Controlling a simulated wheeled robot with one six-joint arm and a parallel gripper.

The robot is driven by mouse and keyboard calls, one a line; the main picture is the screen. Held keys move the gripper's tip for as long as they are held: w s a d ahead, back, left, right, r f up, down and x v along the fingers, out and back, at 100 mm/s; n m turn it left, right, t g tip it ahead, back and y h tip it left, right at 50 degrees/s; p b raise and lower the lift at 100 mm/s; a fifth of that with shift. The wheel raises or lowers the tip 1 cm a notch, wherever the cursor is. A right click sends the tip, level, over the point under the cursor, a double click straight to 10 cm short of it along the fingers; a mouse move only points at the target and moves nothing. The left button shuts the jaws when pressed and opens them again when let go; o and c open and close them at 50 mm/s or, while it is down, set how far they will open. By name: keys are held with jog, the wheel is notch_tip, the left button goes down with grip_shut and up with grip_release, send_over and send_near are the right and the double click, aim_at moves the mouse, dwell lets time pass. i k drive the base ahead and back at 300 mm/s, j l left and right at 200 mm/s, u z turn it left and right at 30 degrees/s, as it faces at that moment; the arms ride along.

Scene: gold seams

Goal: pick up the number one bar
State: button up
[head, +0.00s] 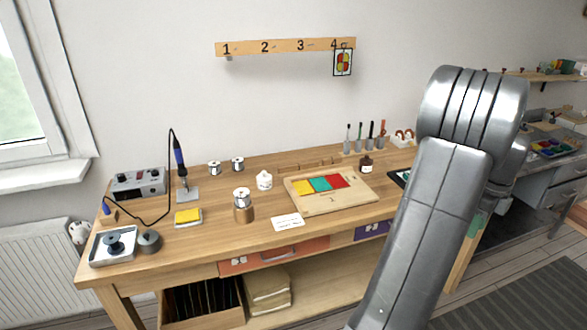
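No bar with a readable number one on it shows. A wooden tray (362,199) lies on the workbench with yellow, teal and red glass pieces (320,184) in it, and its front edge has a small mark that looks like a 1. Several thin wooden strips (322,162) lie behind the tray, too small to read any number. A wooden rail (285,47) on the wall is marked 1 to 4, with a coloured panel hanging under the 4. My arm rises across the right side; my gripper is out of view.
The workbench (190,238) holds a soldering iron (180,157), a power unit (138,183), a metal tray with a spool (114,243), a yellow sponge (188,216), a copper-based jar (243,206) and a white card (288,222). My arm hides the bench's right end.

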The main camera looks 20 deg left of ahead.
aim_at(314, 164)
jog(key=i+u, duration=0.1)
jog(key=u, duration=0.35)
jog(key=i+l+u, duration=0.1)
jog(key=u, duration=0.3)
jog(key=l+u, duration=0.1)
jog(key=u, duration=0.35)
jog(key=i+l+u, duration=0.1)
jog(key=u, duration=0.3)
jog(key=i+l+u, duration=0.2)
jog(key=l+u, duration=0.15)
jog(key=l, duration=0.7)
jog(key=l+u, duration=0.35)
jog(key=l, duration=0.75)
